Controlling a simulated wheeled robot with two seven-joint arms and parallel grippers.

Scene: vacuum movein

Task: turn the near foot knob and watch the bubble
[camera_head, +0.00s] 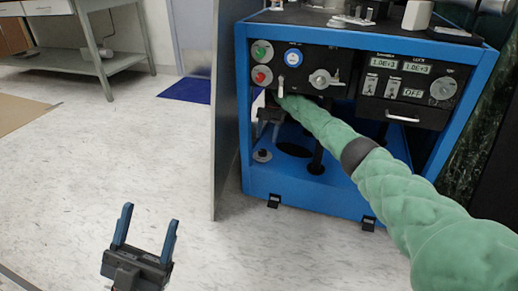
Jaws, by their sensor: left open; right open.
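The blue-framed machine cabinet (300,204) stands at the right. A small dark knob on a pale round base (262,156) sits on its lower blue deck, near the left post. My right arm, in a green sleeve, reaches in from the right. My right gripper (267,137) points down under the control panel, open, just above that small knob and apart from it as far as I can tell. My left gripper (150,216) is open and empty over the floor at lower left. I cannot make out a level bubble.
The black control panel (301,97) carries green and red buttons. Two black foot-like pieces, left (273,201) and right (368,223), sit at the cabinet's lower front edge. A grey upright panel (226,130) stands left of the cabinet. The floor (110,150) is clear.

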